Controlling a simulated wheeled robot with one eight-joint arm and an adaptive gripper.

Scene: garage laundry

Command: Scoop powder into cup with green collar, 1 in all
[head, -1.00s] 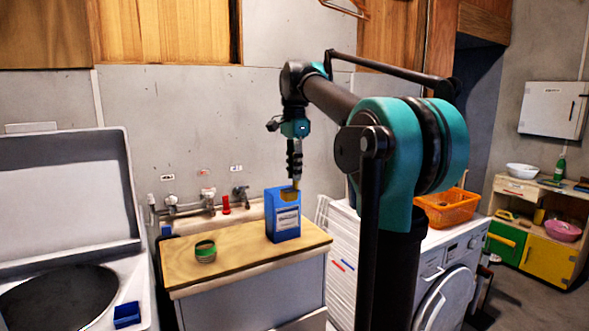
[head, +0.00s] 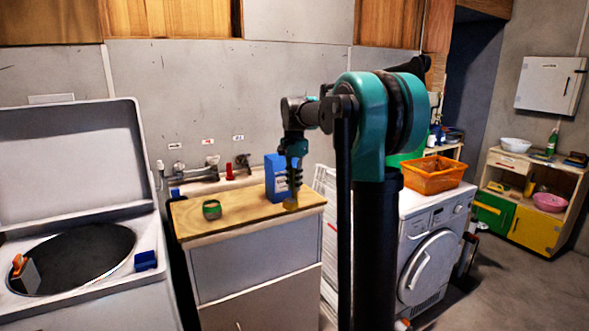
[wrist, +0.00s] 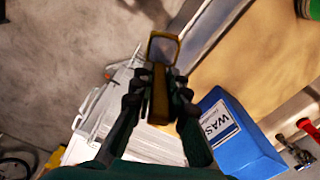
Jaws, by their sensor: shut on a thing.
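My gripper (head: 294,182) points down and is shut on a yellow scoop (head: 291,203). The scoop is in front of the blue powder box (head: 273,180), near the counter's front right edge. In the wrist view the fingers clasp the scoop's handle (wrist: 160,98), and its bowl is beyond the fingertips; I cannot tell whether powder is in it. The box, with a white label, stands upright and partly hidden behind my gripper; it also shows in the wrist view (wrist: 245,150). The cup with the green collar (head: 212,210) stands on the counter, left of the scoop and apart from it.
The wooden counter top (head: 245,220) is clear between cup and box. Taps (head: 210,168) and a red object (head: 229,171) are behind it. A white folded rack (head: 327,200) stands right of the counter. A washer (head: 430,260) carries an orange basket (head: 432,175).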

